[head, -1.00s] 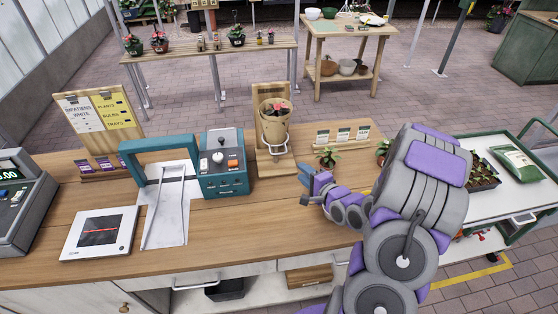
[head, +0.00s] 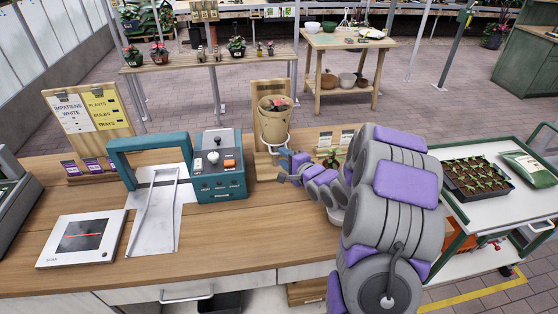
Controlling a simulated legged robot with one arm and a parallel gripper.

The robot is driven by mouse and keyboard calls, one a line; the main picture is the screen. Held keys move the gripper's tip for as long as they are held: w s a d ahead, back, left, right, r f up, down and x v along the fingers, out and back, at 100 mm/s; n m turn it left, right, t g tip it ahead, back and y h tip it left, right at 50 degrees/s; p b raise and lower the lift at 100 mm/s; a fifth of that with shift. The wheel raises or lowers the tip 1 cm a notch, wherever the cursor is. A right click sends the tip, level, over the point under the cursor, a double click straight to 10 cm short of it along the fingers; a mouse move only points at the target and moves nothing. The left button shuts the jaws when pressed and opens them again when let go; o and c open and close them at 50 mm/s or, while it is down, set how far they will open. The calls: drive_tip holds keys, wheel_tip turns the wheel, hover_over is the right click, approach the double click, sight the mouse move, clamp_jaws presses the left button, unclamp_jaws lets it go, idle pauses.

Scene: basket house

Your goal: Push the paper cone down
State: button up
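The tan paper cone (head: 272,127) stands in a ring holder in front of a wooden backboard (head: 270,88) at the back of the counter. A potted plant with a pinkish-red bloom (head: 276,104) shows in its open top. My gripper (head: 282,165) is just below and to the right of the cone, near the holder's lower part. Its two fingers look spread apart, with nothing seen between them. I cannot tell whether a finger touches the holder.
A card stand (head: 335,140) and small plant are behind my arm on the right. The front middle of the counter (head: 230,235) is clear.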

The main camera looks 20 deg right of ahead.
drive_tip(key=shift+b+x, duration=0.7)
drive_tip(key=shift+x, duration=1.2)
drive_tip(key=shift+r, duration=0.1)
drive_tip(key=shift+c, duration=0.2)
clamp_jaws()
